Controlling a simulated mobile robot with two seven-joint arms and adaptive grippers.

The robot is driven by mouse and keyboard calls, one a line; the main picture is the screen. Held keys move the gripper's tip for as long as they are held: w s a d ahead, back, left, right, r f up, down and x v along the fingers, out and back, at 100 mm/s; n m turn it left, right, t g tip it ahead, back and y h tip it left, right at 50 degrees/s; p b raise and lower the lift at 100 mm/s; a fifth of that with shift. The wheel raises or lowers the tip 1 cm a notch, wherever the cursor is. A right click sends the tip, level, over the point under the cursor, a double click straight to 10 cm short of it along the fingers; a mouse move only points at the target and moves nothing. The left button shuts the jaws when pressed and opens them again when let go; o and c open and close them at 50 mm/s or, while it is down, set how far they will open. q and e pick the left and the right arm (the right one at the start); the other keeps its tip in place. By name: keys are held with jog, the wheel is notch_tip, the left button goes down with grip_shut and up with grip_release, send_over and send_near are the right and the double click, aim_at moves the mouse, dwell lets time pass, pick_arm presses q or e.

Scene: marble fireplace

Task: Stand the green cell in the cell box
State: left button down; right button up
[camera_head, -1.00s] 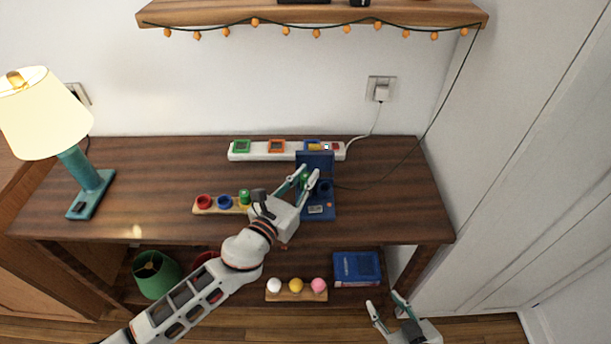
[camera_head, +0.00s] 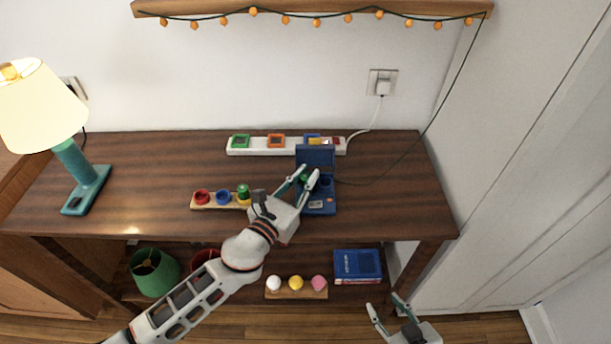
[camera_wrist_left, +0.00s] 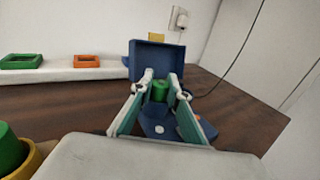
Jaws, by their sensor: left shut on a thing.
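The blue cell box (camera_head: 319,208) stands on the table with its lid (camera_head: 315,155) raised at the back; the lid also shows in the left wrist view (camera_wrist_left: 160,61). My left gripper (camera_head: 305,180) is shut on a green cell (camera_wrist_left: 160,91), which looks upright at the left part of the box. Fingers hide much of it, and I cannot tell whether its base touches the box floor. Another green cell (camera_head: 243,189) stands in the yellow cup (camera_head: 243,201) of a wooden rack. My right gripper (camera_head: 384,304) is open and empty, low at the right.
The rack also has a red cup (camera_head: 202,197) and a blue cup (camera_head: 223,197). A white power strip (camera_head: 258,152) lies along the back. A teal lamp (camera_head: 82,189) stands at the left. A cord (camera_head: 400,169) crosses the right side of the table, which is otherwise clear.

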pick_arm(q)
jog(key=c, duration=1.9)
grip_release()
jog(key=shift+f, duration=0.1)
jog(key=v, duration=1.2)
